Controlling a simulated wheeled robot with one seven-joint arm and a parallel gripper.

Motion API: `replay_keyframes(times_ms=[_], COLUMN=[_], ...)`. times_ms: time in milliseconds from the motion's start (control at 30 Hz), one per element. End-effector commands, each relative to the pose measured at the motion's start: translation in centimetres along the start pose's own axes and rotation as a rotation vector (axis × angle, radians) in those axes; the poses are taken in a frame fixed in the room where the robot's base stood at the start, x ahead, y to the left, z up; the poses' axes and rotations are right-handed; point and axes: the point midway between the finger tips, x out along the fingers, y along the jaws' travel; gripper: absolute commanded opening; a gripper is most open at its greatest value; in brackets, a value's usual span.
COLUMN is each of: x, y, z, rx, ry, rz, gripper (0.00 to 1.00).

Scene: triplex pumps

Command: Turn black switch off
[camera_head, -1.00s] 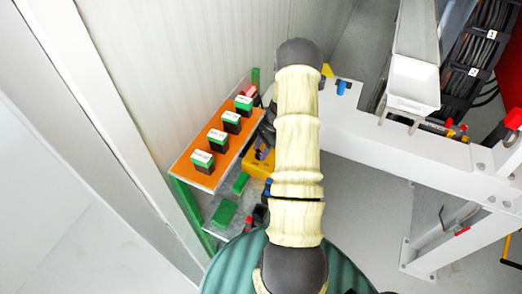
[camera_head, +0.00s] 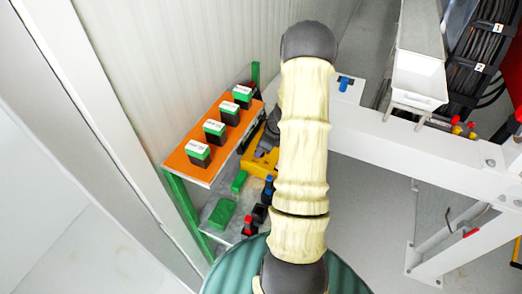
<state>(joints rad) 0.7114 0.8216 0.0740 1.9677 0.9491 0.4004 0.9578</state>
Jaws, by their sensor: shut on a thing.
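A yellow unit (camera_head: 256,163) with dark parts on it stands low, just right of the orange shelf. My arm covers its right side. I cannot make out a black switch clearly. My gripper (camera_head: 266,142) is dark and shows only in part, past the left edge of my arm, over the far part of the yellow unit. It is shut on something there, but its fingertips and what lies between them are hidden.
An orange shelf (camera_head: 187,165) carries several black blocks with green tops and white labels. A green block (camera_head: 221,214) lies on the grey lower shelf. A white frame beam (camera_head: 410,142) runs to the right, under a white bin (camera_head: 418,85). The corrugated wall is close on the left.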

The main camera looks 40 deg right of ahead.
Motion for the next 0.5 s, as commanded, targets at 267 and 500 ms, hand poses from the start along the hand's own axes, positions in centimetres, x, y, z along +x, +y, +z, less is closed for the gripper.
replay_keyframes(times_ms=[267, 500], x=[-0.05, -0.11], y=[-0.04, -0.03], z=[0.02, 0.07], rx=[0.090, 0.106], ry=[-0.001, -0.001], rz=[-0.041, -0.046], gripper=[0.14, 0.14])
